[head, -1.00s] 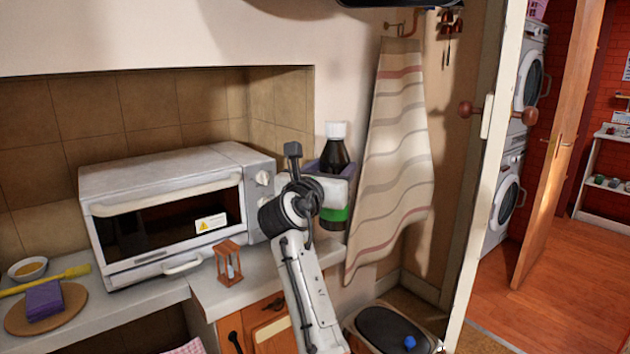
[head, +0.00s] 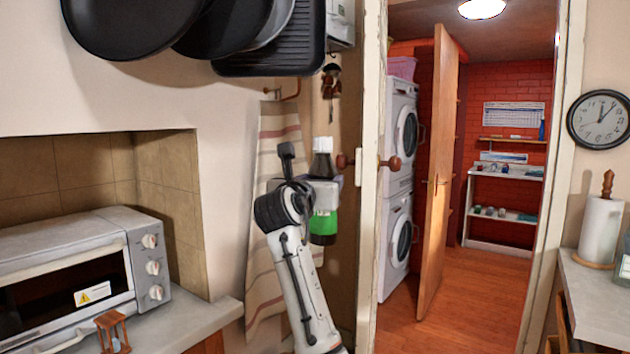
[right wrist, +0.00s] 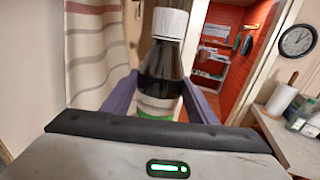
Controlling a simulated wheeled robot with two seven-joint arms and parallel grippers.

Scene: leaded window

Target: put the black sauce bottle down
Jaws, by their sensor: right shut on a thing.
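The black sauce bottle (head: 322,164) has a white cap, dark body and green lower label. It is upright in the air in front of the hanging towel, beside the door frame. My right gripper (head: 318,188) is shut on it; the wrist hides part of its middle. In the right wrist view the bottle (right wrist: 162,62) stands between the two purple-grey fingers of the gripper (right wrist: 160,97), its base hidden behind the gripper body. My left gripper is not in view.
A toaster oven (head: 75,265) and a wooden hourglass (head: 112,330) stand on the left counter (head: 190,322). Pans (head: 130,25) hang above. An open doorway shows washing machines (head: 400,135). A right counter (head: 600,300) holds a paper towel roll (head: 600,228), with free surface in front.

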